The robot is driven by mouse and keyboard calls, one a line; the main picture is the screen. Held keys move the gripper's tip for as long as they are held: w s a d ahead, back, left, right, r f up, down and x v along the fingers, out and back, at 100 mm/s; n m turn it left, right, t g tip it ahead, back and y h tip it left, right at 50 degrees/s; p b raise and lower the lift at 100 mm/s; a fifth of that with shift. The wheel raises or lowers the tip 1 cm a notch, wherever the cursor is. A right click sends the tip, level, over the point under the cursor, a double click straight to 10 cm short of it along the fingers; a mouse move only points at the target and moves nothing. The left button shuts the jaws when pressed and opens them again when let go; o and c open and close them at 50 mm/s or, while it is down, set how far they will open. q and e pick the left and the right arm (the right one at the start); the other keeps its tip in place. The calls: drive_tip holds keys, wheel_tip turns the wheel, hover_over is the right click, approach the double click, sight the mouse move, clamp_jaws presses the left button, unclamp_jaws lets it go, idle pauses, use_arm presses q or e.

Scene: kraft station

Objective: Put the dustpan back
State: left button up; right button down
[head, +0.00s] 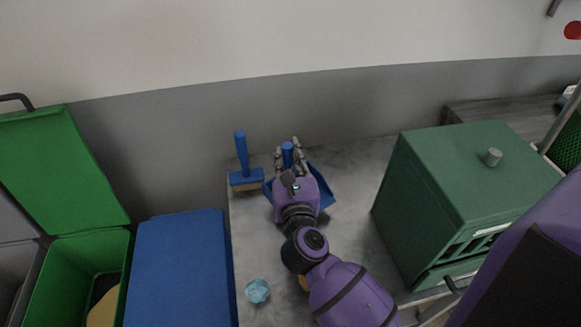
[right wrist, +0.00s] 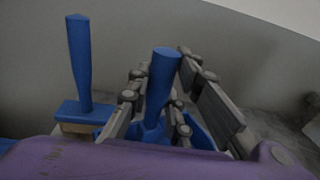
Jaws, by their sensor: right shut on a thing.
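The blue dustpan (head: 326,193) is on the grey counter near the wall, its pan partly hidden under my right gripper. My right gripper (head: 288,152) is shut on its upright blue handle. In the right wrist view the handle (right wrist: 163,75) stands between the fingers of the right gripper (right wrist: 160,100), with part of the blue pan low behind them. A blue hand brush (head: 242,160) stands upright just left of the dustpan, bristles down. The brush also shows at the left in the right wrist view (right wrist: 80,70). My left gripper is not in view.
A dark green cabinet (head: 440,185) stands on the counter to the right. A crumpled light-blue item (head: 257,291) lies near the counter's left edge. A blue bin (head: 180,265) and an open green bin (head: 62,255) stand left of the counter.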

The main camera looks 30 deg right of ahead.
drive_tip(key=shift+d+f, duration=0.2)
drive_tip(key=shift+f, duration=0.05)
drive_tip(key=f, duration=0.2)
drive_tip(key=f+b, duration=0.1)
drive_tip(key=shift+w+d+f, duration=0.15)
drive_tip(key=shift+d+f, duration=0.15)
drive_tip(key=shift+f, duration=0.1)
drive_tip(key=shift+r, duration=0.1)
drive_tip(key=shift+f, duration=0.2)
drive_tip(key=c, duration=1.6)
unclamp_jaws()
drive_tip(key=shift+r, duration=0.1)
